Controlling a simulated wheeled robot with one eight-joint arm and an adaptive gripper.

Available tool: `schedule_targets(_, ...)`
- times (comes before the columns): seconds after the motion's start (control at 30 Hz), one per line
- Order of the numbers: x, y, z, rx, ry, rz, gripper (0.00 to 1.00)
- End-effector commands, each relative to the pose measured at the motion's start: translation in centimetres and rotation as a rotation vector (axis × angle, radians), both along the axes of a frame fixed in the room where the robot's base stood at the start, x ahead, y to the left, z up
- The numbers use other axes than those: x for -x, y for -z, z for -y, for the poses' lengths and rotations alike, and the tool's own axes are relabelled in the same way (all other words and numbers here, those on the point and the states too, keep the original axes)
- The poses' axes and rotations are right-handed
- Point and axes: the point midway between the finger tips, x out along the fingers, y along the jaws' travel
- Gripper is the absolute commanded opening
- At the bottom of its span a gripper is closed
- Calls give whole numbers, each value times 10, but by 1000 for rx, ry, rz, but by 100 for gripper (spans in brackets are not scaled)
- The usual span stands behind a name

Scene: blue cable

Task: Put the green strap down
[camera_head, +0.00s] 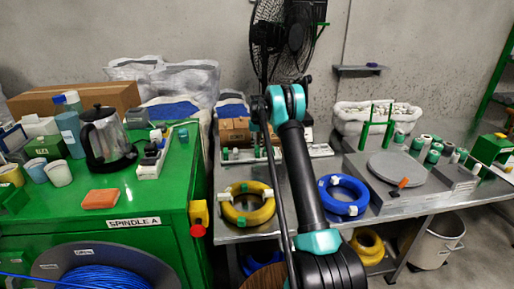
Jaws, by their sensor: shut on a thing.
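My gripper (304,34) is a dark shape raised high in front of the black fan, at the top of my arm. A thin green strip, which looks like the green strap (319,24), sticks out at its right side, well above the tables. My gripper is shut on it. The fingers are small and dark against the fan, so their exact hold on the strap cannot be made out.
A metal table (237,235) holds a yellow coil (234,215), a blue coil (356,205), a round grey plate (398,168) and a white bin (350,118). A green cabinet (150,208) stands left with a kettle (105,140) and an orange block (101,199).

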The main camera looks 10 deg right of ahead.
Motion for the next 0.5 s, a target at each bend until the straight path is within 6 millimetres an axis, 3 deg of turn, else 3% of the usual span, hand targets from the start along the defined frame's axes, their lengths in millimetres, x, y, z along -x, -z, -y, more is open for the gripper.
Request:
schedule_targets(0.37, 0, 4, 0, 0, 0, 0, 0)
schedule_targets(0.4, 0, 4, 0, 0, 0, 0, 24)
schedule_targets(0.5, 0, 4, 0, 0, 0, 0, 28)
